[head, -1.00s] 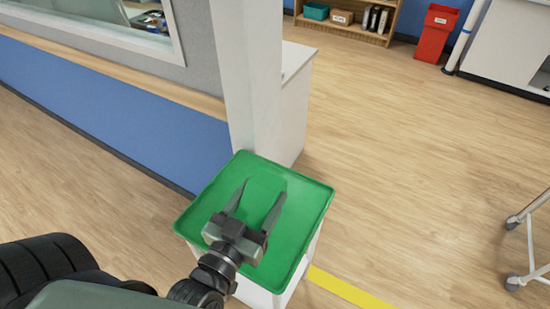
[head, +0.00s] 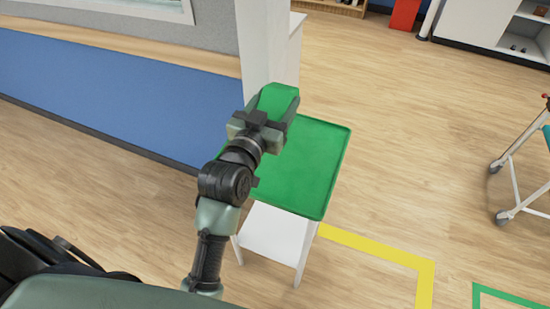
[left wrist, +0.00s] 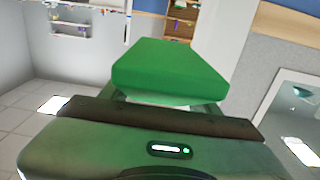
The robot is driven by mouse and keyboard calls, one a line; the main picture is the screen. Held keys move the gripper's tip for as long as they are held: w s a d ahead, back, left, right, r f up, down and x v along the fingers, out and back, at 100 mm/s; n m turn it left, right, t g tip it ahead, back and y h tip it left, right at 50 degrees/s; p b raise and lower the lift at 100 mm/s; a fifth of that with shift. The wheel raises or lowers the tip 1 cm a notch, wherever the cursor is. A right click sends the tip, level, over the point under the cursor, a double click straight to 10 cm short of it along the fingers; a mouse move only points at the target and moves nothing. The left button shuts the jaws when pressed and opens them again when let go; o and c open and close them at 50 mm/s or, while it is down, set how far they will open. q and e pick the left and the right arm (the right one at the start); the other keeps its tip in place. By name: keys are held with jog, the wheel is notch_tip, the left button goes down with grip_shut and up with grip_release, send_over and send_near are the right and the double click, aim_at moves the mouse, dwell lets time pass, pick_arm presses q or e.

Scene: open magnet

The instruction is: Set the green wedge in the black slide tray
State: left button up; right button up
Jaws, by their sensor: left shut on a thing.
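The green wedge (head: 277,101) is held in my left gripper (head: 270,106), raised above a small table with a green top. In the left wrist view the wedge (left wrist: 170,72) fills the space beyond the gripper's dark edge, and the fingers are mostly hidden behind it. My left gripper is shut on the wedge. The black slide tray is not seen in either view. My right gripper is not in view.
The green-topped table (head: 318,165) with white legs and a lower shelf stands beside a white post (head: 262,45). A wheeled trolley (head: 520,165) stands at the right. Open wooden floor lies between, with yellow tape (head: 385,255) and green tape.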

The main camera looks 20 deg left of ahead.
pick_arm(q)
jog(key=b, duration=0.2)
send_over(276, 165)
notch_tip(276, 165, down, 14)
jog(key=shift+r, duration=0.25)
jog(key=shift+f, duration=2.2)
jog(key=shift+f, duration=0.15)
jog(key=o, duration=1.5)
jog(key=shift+c, duration=0.2)
